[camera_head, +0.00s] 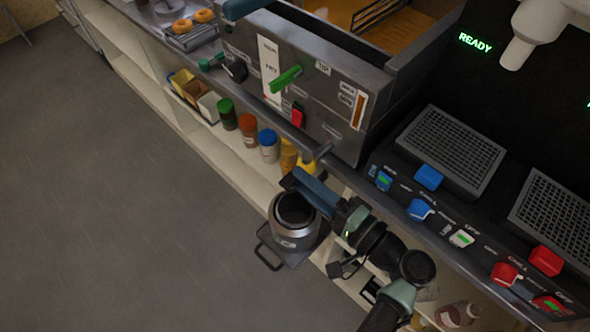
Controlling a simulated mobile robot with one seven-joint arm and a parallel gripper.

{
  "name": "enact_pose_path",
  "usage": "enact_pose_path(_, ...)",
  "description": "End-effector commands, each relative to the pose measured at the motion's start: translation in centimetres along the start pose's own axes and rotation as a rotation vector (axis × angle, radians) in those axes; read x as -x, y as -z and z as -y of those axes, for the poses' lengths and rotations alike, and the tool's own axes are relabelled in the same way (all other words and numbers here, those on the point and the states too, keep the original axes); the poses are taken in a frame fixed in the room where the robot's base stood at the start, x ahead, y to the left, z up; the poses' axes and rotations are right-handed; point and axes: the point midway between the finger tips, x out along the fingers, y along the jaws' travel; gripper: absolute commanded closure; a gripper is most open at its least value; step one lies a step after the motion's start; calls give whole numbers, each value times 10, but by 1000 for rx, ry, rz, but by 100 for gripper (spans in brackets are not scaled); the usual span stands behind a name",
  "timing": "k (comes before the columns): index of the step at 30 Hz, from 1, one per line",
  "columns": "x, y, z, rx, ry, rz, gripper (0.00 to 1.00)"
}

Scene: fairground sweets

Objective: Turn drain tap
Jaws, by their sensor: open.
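A dark grey fryer-like unit (310,95) stands on the counter, with a green lever (286,79) and a red switch (297,115) on its front. A short grey tap-like fitting (322,150) sticks out low on the front, under a small label too blurred to read surely. My gripper (312,190) is just below and in front of this fitting, apart from it as far as I can tell. It is open and looks empty; its fingertips are hard to make out. A grey metal pot (294,219) stands under my gripper, partly covered by it.
Jars with green (227,114), brown, blue (268,145) and yellow lids stand on the shelf below the counter, left of my gripper. A control panel with blue (420,210) and red knobs (505,273) lies to the right. The floor (120,210) at left is clear.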

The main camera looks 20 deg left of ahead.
Motion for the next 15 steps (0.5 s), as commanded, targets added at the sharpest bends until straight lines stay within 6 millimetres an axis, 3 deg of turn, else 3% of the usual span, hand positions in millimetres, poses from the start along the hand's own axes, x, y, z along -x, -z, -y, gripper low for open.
enact_pose_path(6, -25, 0, 1, 1, 0, 2, 55)
enact_pose_path(15, -29, 0, 0, 1, 0, 0, 55)
